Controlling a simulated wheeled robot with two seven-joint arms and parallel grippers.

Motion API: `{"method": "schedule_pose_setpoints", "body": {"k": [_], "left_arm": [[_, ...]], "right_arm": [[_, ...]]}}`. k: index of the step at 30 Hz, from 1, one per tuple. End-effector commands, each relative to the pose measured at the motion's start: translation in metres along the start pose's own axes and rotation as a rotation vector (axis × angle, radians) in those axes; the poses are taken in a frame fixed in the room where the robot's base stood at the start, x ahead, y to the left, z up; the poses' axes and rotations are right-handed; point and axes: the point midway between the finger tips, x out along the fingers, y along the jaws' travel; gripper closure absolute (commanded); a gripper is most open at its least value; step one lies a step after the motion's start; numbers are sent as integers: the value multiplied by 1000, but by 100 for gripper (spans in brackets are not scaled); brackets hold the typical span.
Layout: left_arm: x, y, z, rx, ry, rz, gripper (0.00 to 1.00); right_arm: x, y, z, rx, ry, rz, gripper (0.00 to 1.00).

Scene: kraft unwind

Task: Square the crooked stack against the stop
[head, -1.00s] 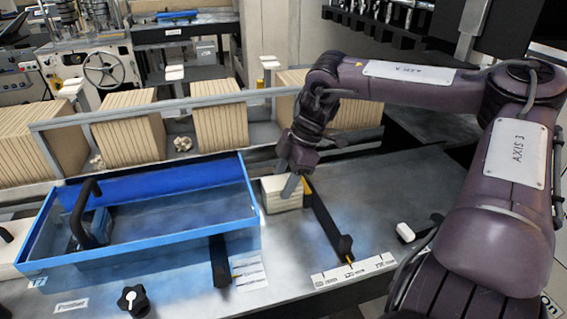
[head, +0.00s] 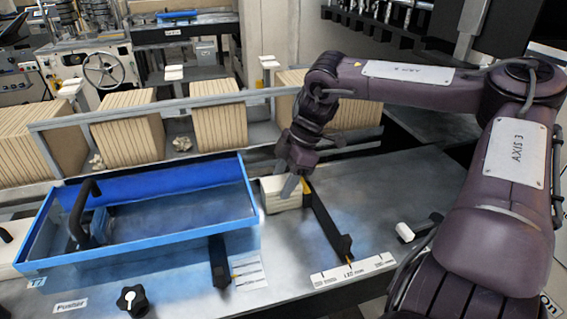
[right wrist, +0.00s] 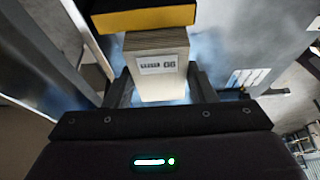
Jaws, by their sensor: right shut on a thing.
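The stack (head: 276,202) is a small block of pale sheets on the grey bench, just right of the blue tray. In the right wrist view the stack (right wrist: 158,72) carries a white printed label, and its layers show at the top. My right gripper (head: 290,187) reaches down onto it. In the right wrist view the fingers of my right gripper (right wrist: 160,90) are on either side of the stack, shut on it. The stop, a dark bar (head: 326,222) with a yellow face, runs just right of the stack. Its yellow part (right wrist: 146,19) lies beyond the stack. Whether they touch is unclear. My left gripper is out of view.
A blue-rimmed tray (head: 150,238) with a black handle stands close on the left. A shorter dark bar (head: 219,262) and a black knob (head: 133,300) are in front. A white scale strip (head: 353,271) lies at the front right. Behind a rail (head: 180,104) stand several tan board stacks.

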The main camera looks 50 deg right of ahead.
Motion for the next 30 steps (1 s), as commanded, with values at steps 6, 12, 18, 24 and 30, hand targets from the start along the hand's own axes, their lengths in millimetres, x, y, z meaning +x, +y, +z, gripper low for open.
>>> {"method": "schedule_pose_setpoints", "body": {"k": [6, 12, 18, 24, 30], "left_arm": [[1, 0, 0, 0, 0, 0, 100], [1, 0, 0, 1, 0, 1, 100], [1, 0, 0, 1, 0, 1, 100], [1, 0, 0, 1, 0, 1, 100], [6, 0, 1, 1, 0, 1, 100]], "right_arm": [[2, 0, -1, 2, -2, -1, 72], [2, 0, -1, 1, 0, -1, 44], [2, 0, -2, 0, 1, -1, 24], [2, 0, -2, 0, 1, -2, 24], [-14, 1, -2, -2, 1, 3, 24]]}}
